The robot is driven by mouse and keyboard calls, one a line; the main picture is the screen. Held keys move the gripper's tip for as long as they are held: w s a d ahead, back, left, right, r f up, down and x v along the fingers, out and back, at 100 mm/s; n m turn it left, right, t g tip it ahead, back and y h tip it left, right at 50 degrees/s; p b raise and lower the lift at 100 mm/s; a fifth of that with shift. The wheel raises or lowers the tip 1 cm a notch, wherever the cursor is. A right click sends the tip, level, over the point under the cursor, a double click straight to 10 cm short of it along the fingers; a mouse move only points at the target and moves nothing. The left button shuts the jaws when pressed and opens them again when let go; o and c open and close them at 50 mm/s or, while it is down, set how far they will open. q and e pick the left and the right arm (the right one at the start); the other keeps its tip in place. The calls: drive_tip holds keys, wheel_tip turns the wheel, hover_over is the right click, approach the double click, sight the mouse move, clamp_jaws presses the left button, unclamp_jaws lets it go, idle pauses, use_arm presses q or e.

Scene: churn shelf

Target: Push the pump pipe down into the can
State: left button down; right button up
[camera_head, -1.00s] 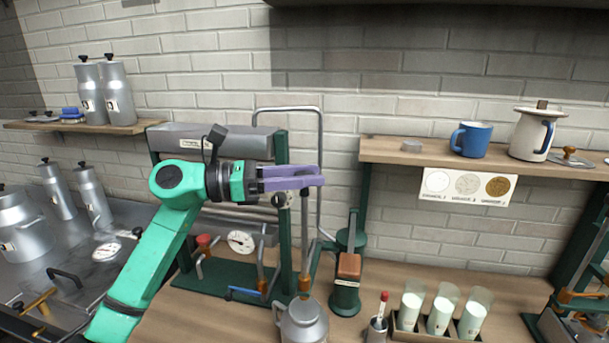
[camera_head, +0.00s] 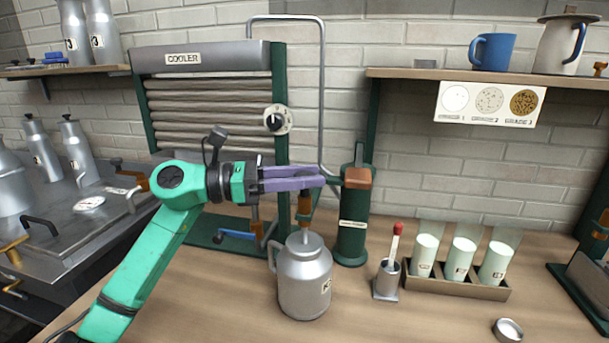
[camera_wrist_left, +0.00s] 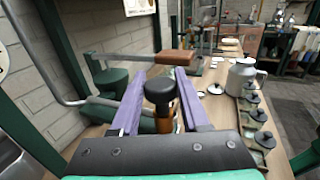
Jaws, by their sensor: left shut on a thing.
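The grey metal can (camera_head: 304,285) stands upright on the wooden counter. The copper pump pipe (camera_head: 304,208) rises from its top, under my left gripper. My left gripper (camera_head: 322,176) has purple fingers and is above the can. In the head view the fingers hide the knob. The pipe's lower end is hidden inside the can. My right gripper is in neither view.
A green pump cylinder (camera_head: 352,232) with a brown block handle (camera_head: 357,178) stands just right of the can. Further right are a red-tipped stick in a holder (camera_head: 386,282) and a rack of glasses (camera_head: 460,287). The cooler (camera_head: 200,57) stands behind.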

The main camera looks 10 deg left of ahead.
use_arm(q)
drive_tip(key=shift+f, duration=0.35)
drive_tip(key=shift+c, duration=2)
unclamp_jaws()
drive_tip(key=shift+r, duration=0.1)
drive_tip(key=b+v, duration=0.4)
drive_tip(key=v, duration=1)
drive_tip(key=shift+a, duration=0.3)
drive_tip(key=shift+s, duration=0.1)
